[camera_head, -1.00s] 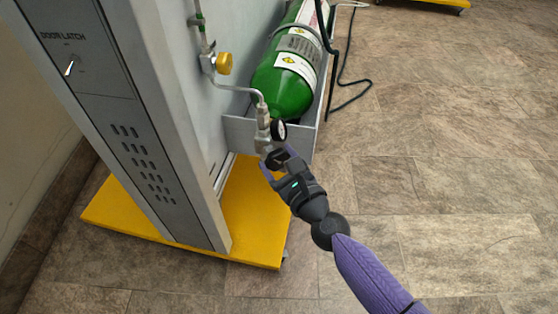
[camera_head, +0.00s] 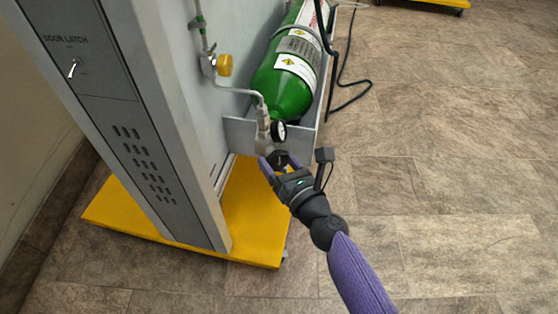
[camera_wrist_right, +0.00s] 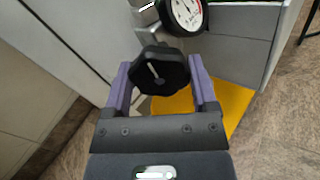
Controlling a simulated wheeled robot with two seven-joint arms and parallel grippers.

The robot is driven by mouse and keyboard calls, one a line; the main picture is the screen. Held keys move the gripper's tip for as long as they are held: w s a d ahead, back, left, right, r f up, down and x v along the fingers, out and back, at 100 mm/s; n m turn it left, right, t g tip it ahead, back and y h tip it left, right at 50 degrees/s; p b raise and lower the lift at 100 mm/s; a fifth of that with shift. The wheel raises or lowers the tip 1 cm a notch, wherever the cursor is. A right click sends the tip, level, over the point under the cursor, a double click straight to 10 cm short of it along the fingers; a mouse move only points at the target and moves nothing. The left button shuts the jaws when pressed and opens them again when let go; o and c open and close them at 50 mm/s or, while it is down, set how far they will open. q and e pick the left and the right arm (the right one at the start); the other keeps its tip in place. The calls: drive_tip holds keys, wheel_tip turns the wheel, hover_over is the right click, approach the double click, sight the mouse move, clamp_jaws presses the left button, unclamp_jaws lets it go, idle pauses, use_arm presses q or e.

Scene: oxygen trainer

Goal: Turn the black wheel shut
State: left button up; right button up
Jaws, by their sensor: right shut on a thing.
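The black wheel (camera_wrist_right: 158,72) is a lobed knob with a white mark on its face, on the metal valve (camera_head: 263,130) at the neck of the green cylinder (camera_head: 290,80). It also shows in the head view (camera_head: 281,160), partly covered by the fingers. My right gripper (camera_head: 275,166) is at the wheel; in the right wrist view its purple fingers (camera_wrist_right: 162,85) stand on either side of it, shut on it. A round pressure gauge (camera_wrist_right: 187,14) sits just beyond the wheel. My left gripper is not in view.
A grey cabinet (camera_head: 125,120) stands at the left on a yellow base (camera_head: 255,215). A yellow knob (camera_head: 224,64) and thin pipe are on its side. A grey tray (camera_head: 240,135) holds the cylinder.

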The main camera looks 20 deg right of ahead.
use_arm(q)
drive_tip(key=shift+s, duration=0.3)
use_arm(e)
drive_tip(key=o, duration=1.2)
drive_tip(key=shift+c, duration=0.2)
drive_tip(key=shift+s, duration=0.25)
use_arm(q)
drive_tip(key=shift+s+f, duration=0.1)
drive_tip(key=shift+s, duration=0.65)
use_arm(e)
drive_tip(key=s+d, duration=0.1)
drive_tip(key=s, duration=0.8)
drive_tip(key=shift+s+d, duration=0.15)
drive_tip(key=shift+s, duration=0.05)
drive_tip(key=shift+f, duration=0.1)
